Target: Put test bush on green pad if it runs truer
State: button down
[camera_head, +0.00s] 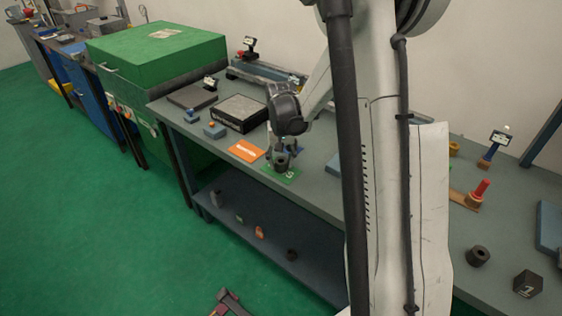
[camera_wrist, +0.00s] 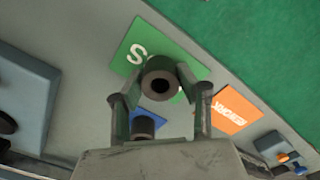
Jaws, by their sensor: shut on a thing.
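My gripper (camera_head: 281,151) is shut on a dark grey bush (camera_head: 282,161) with a round bore. The wrist view shows the bush (camera_wrist: 160,84) between the two fingertips (camera_wrist: 157,80). The bush is over the green pad (camera_head: 290,175), near its edge; I cannot tell whether it touches the pad. The green pad (camera_wrist: 188,64) carries white lettering, partly hidden by the bush. A second dark cylinder (camera_wrist: 144,128) shows between the fingers, by a blue patch (camera_wrist: 152,117), partly hidden by my gripper. Which bush is the test bush cannot be told.
An orange lettered pad (camera_head: 246,151) lies left of the green one. A black box (camera_head: 239,113) stands behind. At right are another dark bush (camera_head: 478,256), a black cube marked 1 (camera_head: 528,284) and a red-topped peg (camera_head: 481,188). The bench's front edge is close to the green pad.

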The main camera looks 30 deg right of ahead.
jog(key=shift+f, duration=0.2)
jog(key=c, duration=1.2)
grip_release()
jog(key=shift+r, duration=0.15)
notch_tip(320, 180, up, 11)
jog(key=s+a+r+n+t, duration=0.1)
jog(key=s+a+r+t, duration=0.1)
jog(key=s+a+r, duration=0.4)
jog(key=s+a+r+n+t, duration=0.1)
jog(key=s+a, duration=0.2)
jog(key=s, duration=0.2)
jog(key=s+a+r+n+t, duration=0.1)
jog(key=s+a+t, duration=0.1)
jog(key=s+a, duration=0.2)
jog(key=s+a+r+n+t, duration=0.1)
jog(key=s+a, duration=0.3)
jog(key=s, duration=0.4)
jog(key=shift+s+a+r+n+t, duration=0.1)
jog(key=shift+s+a+n+t, duration=0.1)
jog(key=shift+n+t, duration=0.3)
